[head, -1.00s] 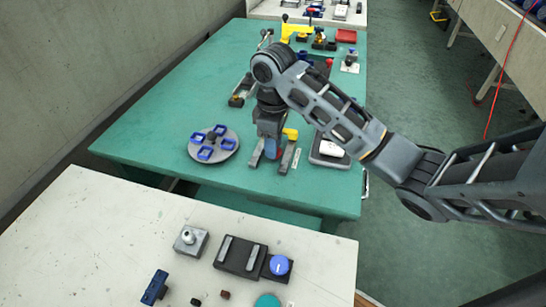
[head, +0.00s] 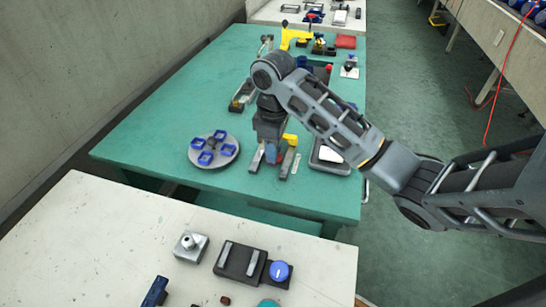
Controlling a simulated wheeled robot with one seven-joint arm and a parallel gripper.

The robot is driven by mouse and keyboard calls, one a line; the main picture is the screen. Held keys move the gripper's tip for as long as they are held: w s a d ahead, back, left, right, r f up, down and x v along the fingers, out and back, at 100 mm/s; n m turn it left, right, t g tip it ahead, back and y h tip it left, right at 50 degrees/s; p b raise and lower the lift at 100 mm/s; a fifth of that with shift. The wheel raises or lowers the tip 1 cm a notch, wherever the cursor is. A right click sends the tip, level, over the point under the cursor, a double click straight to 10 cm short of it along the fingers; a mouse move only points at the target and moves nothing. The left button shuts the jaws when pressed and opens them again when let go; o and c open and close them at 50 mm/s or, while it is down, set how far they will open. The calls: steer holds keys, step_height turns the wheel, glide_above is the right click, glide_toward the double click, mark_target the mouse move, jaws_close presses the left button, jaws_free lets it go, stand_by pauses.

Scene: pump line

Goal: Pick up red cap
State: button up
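My gripper (head: 272,161) points down over the near part of the green table (head: 150,140). Its two fingers are apart. A small blue and reddish thing (head: 273,155) shows between them; it is too small and too covered to tell whether it is the red cap or whether the fingers touch it. A yellow piece (head: 291,139) shows just behind the right finger. I cannot make out a red cap for certain anywhere else.
A grey round plate with blue square holders (head: 205,158) lies left of my gripper. A dark tray with a white item (head: 329,155) lies to the right. A red block (head: 346,41) and yellow fixture (head: 294,36) stand at the back. The nearer white table (head: 110,225) holds a blue dial (head: 279,271).

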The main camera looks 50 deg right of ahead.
jaws_close()
steer(key=shift+r+p, duration=0.75)
stand_by(0.5)
steer(key=shift+r+p, duration=2.15)
steer(key=shift+p, duration=0.1)
